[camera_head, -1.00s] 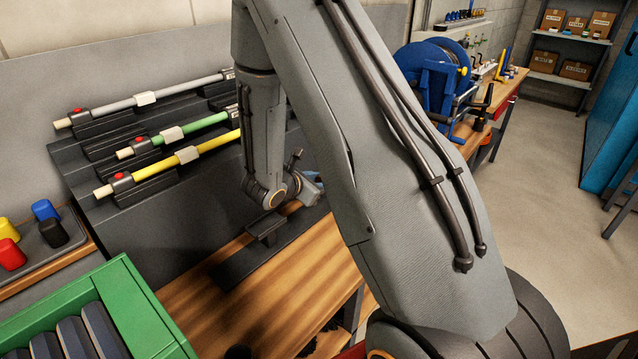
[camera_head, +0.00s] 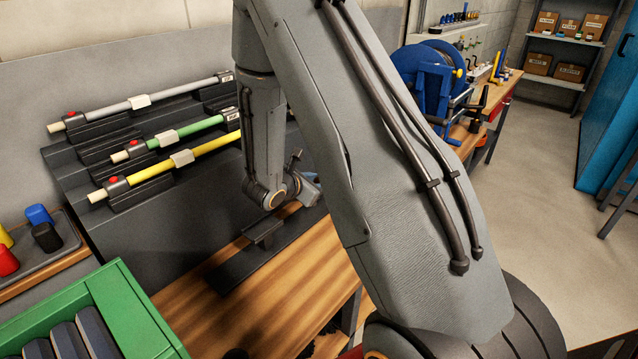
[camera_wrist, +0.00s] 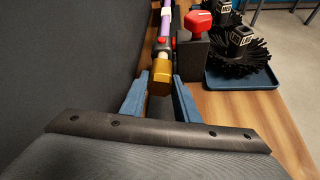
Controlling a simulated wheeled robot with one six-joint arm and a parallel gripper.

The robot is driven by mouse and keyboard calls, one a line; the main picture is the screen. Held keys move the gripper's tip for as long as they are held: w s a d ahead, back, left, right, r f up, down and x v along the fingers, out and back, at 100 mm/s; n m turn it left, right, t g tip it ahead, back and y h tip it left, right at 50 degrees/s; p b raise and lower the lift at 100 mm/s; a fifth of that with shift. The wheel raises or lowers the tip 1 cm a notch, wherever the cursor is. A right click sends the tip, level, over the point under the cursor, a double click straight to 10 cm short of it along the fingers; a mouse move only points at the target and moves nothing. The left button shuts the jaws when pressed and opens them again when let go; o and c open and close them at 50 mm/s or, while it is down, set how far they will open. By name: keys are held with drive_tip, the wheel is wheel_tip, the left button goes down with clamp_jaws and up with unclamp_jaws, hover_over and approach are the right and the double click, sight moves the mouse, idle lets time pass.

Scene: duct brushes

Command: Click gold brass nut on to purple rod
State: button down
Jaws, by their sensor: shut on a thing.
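In the wrist view my gripper (camera_wrist: 160,90) has two blue fingers, shut on the gold brass nut (camera_wrist: 160,77). The purple rod (camera_wrist: 166,22) lies straight ahead of the nut, pointing toward it. A dark clamp with a red button (camera_wrist: 160,41) is around the rod near its pale end. The nut is in line with that pale end and right at it; I cannot tell whether they touch or how far they overlap. In the head view my arm hides the nut and the purple rod.
A red-topped part (camera_wrist: 198,25) on a dark block stands just right of the rod. Black brushes sit on a blue tray (camera_wrist: 242,78) further right. A dark panel fills the left. In the head view, grey, green and yellow rods (camera_head: 185,161) rest on the stepped rack.

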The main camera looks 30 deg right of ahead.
drive_tip(key=shift+w+d+b, duration=0.15)
drive_tip(key=shift+w+d, duration=0.05)
drive_tip(key=shift+d, duration=0.35)
drive_tip(key=shift+w+d+b, duration=0.15)
drive_tip(key=shift+w+d, duration=0.05)
drive_tip(key=shift+d, duration=0.3)
drive_tip(key=c, duration=1.3)
unclamp_jaws()
drive_tip(key=shift+a, duration=0.1)
drive_tip(key=b+v, duration=0.1)
drive_tip(key=v, duration=0.6)
drive_tip(key=shift+s+a+r+b, duration=0.15)
drive_tip(key=shift+s+a+b, duration=0.05)
drive_tip(key=shift+a+b, duration=0.15)
drive_tip(key=s+a+m+g+y, duration=0.3)
drive_tip(key=s+m, duration=0.4)
drive_tip(key=s, duration=0.3)
drive_tip(key=s+a+m+g+y, duration=0.4)
drive_tip(key=s+m, duration=0.2)
drive_tip(key=s, duration=0.4)
drive_tip(key=a+m+y, duration=0.1)
drive_tip(key=a+m, duration=0.1)
drive_tip(key=a+m+t+y, duration=0.1)
drive_tip(key=a+m, duration=0.1)
drive_tip(key=a, duration=0.1)
drive_tip(key=a+r+m+t+y, duration=0.1)
drive_tip(key=a+m+y, duration=0.1)
drive_tip(key=a+m, duration=0.1)
drive_tip(key=shift+s, duration=0.4)
